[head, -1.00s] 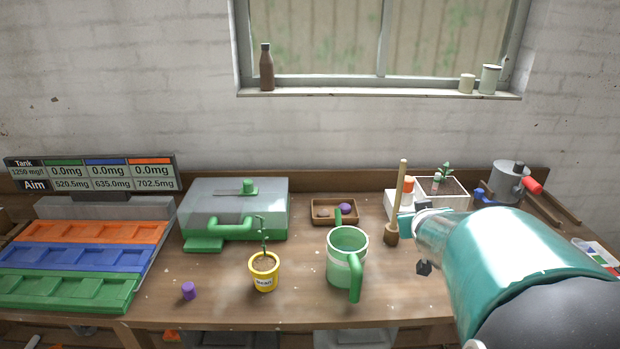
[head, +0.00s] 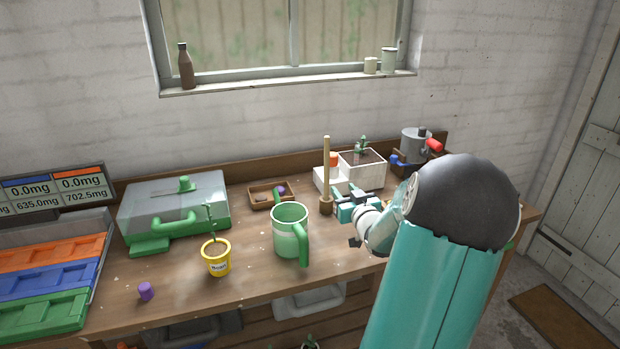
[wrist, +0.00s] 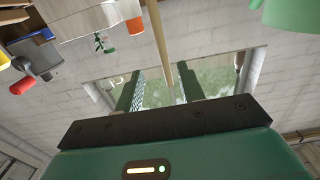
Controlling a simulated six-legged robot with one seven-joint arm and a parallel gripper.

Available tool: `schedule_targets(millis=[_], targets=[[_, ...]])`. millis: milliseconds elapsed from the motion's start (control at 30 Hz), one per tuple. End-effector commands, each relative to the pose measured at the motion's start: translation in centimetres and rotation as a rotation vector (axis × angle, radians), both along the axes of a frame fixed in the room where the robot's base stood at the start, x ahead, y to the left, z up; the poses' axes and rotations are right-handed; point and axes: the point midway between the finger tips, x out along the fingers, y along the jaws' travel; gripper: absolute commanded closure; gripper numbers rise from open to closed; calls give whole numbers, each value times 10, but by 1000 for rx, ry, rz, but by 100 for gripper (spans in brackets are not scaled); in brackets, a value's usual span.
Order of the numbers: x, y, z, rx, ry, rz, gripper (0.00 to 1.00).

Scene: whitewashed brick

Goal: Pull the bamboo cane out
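The bamboo cane (head: 326,168) is a thin tan stick standing upright in a small brown holder (head: 326,206) on the bench. My gripper (head: 342,204) is low, just right of the cane's lower end, with its fingers pointing left. In the wrist view the two green fingers (wrist: 160,88) are spread apart. The cane also shows there (wrist: 157,45), lined up with the gap between them. No finger is seen closed on it. I cannot tell how far the cane reaches between the fingers.
A green mug (head: 290,232) stands left of my gripper, with a yellow seedling pot (head: 217,262) further left. A white planter box (head: 362,172) is close behind my gripper. A brown tray (head: 262,200) lies behind the mug. A grey can (head: 414,146) stands at the back right.

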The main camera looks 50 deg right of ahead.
Motion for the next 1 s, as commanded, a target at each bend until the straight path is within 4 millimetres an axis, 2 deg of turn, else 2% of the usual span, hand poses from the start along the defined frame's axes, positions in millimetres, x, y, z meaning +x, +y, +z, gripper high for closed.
schedule_targets(millis=[167,500,767,1000], targets=[[4,-15,0,-3,-12,-5,61],[55,-51,0,-2,-11,-10,61],[75,-58,0,-2,-11,-8,61],[107,-71,1,-1,-11,-7,61]])
